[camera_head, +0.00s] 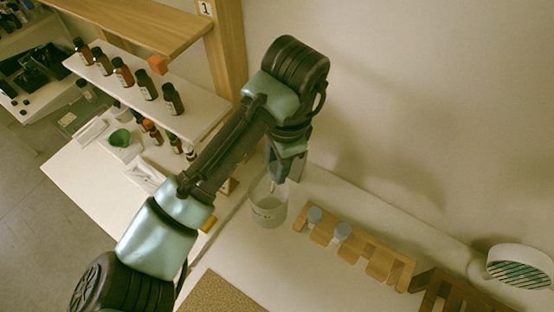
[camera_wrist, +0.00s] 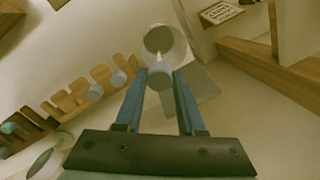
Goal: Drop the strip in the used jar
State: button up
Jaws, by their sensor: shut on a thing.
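My gripper (camera_head: 282,176) is shut on the strip and points down over the clear used jar (camera_head: 268,212), which stands on the white counter. In the wrist view, the strip (camera_wrist: 160,76) shows a round grey-blue head between the fingertips of my gripper (camera_wrist: 160,84). Its pale narrow end points towards the open mouth of the jar (camera_wrist: 165,38). A small pale tip shows below the fingers in the head view, at the jar's mouth. I cannot tell how deep the strip reaches into the jar.
A wooden rack (camera_head: 377,263) right of the jar holds grey-blue-headed pieces (camera_head: 342,231). A round white holder with a striped face (camera_head: 520,266) stands far right. The wall is close behind.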

notch_tip(320, 180, down, 6)
jog(key=b, duration=0.3)
dwell(0.3)
jog(key=o, duration=1.1)
jog(key=shift+r, duration=0.1)
jog(key=r, duration=0.7)
jog(key=d+r, duration=0.1)
jog(key=r, duration=0.3)
jog(key=shift+s+r+p, duration=0.15)
jog(key=shift+s+p, duration=0.2)
jog(key=shift+p, duration=0.05)
jog(key=shift+s+r, duration=0.1)
jog(key=shift+r, duration=0.6)
